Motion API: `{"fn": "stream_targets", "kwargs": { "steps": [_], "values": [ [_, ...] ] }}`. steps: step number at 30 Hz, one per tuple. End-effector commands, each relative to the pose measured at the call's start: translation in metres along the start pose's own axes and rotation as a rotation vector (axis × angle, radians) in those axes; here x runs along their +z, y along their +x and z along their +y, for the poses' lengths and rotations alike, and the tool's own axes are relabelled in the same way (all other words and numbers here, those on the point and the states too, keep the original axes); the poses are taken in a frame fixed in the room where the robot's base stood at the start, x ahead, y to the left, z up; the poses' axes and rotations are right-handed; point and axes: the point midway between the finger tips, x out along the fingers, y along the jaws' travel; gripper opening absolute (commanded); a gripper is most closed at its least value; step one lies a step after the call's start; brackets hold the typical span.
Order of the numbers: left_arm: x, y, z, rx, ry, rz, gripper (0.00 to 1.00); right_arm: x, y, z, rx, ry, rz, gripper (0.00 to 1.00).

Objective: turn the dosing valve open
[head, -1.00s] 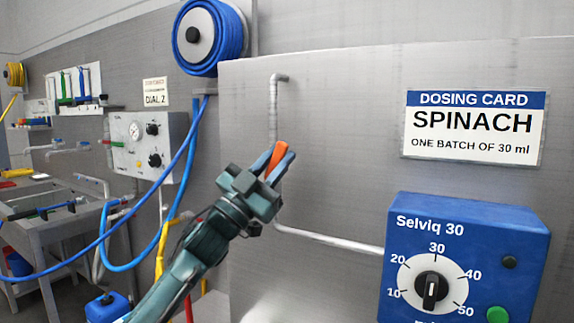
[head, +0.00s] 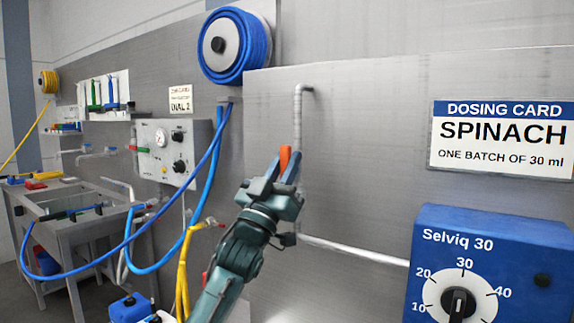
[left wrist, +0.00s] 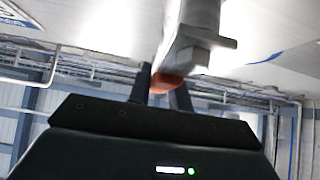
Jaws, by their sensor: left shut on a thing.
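My left gripper (head: 284,170) is raised in front of the grey panel and shut on an orange handle (head: 285,154), apparently the dosing valve's handle. The handle's end sticks up between the fingers and stands nearly upright. In the left wrist view the orange handle (left wrist: 166,84) lies between the two dark fingers, beneath a grey metal body (left wrist: 190,45). The gripper hides most of the valve in the head view. A thin grey pipe (head: 298,115) runs down behind the gripper. My right gripper is not in view.
A blue Selviq 30 dial box (head: 500,240) is at the right, below a dosing card (head: 503,141) reading SPINACH, one batch of 30 ml. A blue hose reel (head: 237,46), a dial box (head: 166,150) and a sink (head: 85,205) stand left.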

Motion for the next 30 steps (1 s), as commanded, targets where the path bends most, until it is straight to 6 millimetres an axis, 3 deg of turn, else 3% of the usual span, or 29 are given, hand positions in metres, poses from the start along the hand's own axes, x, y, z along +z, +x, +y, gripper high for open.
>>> {"fn": "stream_targets", "kwargs": {
  "steps": [7,8,15,24,30],
  "values": [
    [-0.001,0.000,-0.001,-0.003,-0.008,0.000,0.00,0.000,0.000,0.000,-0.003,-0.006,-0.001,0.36],
    [-0.001,0.000,-0.001,-0.003,-0.008,0.000,0.22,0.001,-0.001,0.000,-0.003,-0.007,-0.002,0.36],
    [-0.001,0.000,-0.001,-0.001,-0.005,0.000,0.42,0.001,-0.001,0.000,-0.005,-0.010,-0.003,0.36],
    [0.000,-0.004,-0.001,-0.001,-0.003,0.000,0.42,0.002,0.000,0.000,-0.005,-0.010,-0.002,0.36],
    [0.003,-0.034,-0.001,-0.001,-0.003,-0.001,0.42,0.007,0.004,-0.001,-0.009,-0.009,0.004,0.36]
  ]
}}
